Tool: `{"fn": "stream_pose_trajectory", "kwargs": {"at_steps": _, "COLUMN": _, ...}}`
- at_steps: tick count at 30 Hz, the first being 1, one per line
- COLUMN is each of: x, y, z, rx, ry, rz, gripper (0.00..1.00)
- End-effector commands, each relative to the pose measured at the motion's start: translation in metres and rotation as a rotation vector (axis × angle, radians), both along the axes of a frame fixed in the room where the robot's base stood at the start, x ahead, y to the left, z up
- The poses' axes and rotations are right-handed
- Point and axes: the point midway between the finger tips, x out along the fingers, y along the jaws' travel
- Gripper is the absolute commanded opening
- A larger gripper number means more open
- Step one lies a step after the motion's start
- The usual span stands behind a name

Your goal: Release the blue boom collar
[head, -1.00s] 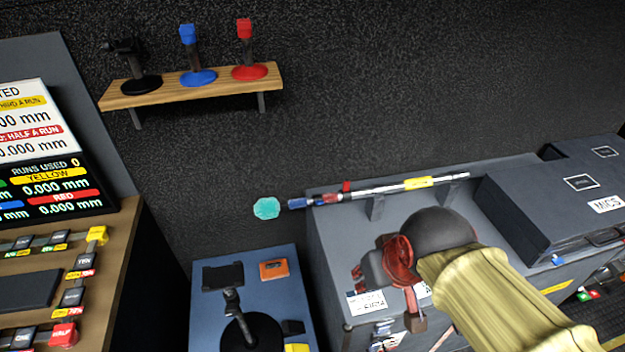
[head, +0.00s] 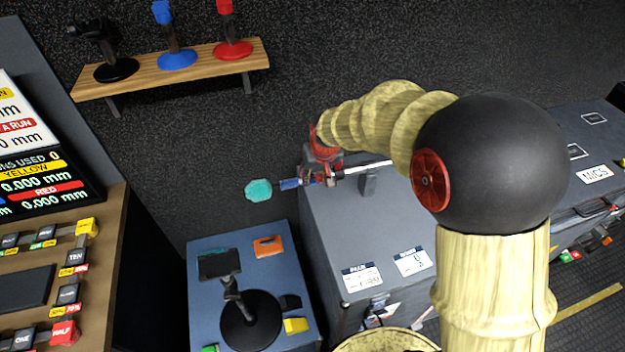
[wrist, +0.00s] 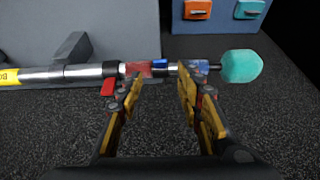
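The boom pole (wrist: 92,71) lies level across the wrist view, with a teal tip (wrist: 241,66) at its right end. A red band (wrist: 138,68) and a small blue piece (wrist: 160,65) sit between my fingers. Another blue band (wrist: 201,67) lies at the right finger, partly hidden. I cannot tell which blue part is the collar. My gripper (wrist: 162,77) is open, its fingertips spread along the pole and close to it; contact is unclear. In the head view, my gripper (head: 322,175) is at the pole's left end, beside a blue band (head: 289,184).
The pole rests along a grey case (head: 330,235) with a bracket. A blue table (head: 205,315) holds a black stand (head: 250,320) and an orange block (head: 268,246). A wooden shelf (head: 170,72) with several stands is on the wall. A grey MICS case (head: 595,150) is at right.

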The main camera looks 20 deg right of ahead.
Motion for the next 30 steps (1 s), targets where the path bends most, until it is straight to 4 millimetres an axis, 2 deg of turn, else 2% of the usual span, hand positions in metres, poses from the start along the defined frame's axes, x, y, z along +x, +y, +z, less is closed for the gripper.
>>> {"fn": "stream_pose_trajectory", "kwargs": {"at_steps": 6, "x": 0.012, "y": 0.0, "z": -0.034, "rx": 0.0, "ry": 0.004, "rz": 0.0, "gripper": 0.36}}
{"fn": "stream_pose_trajectory", "kwargs": {"at_steps": 12, "x": 0.022, "y": 0.0, "z": -0.056, "rx": 0.0, "ry": 0.002, "rz": 0.0, "gripper": 0.36}}
{"fn": "stream_pose_trajectory", "kwargs": {"at_steps": 17, "x": 0.025, "y": 0.0, "z": -0.063, "rx": 0.0, "ry": 0.001, "rz": 0.0, "gripper": 0.36}}
{"fn": "stream_pose_trajectory", "kwargs": {"at_steps": 25, "x": 0.025, "y": 0.0, "z": -0.063, "rx": 0.0, "ry": 0.002, "rz": 0.0, "gripper": 0.36}}
{"fn": "stream_pose_trajectory", "kwargs": {"at_steps": 30, "x": 0.025, "y": 0.0, "z": -0.063, "rx": 0.0, "ry": 0.002, "rz": 0.0, "gripper": 0.26}}
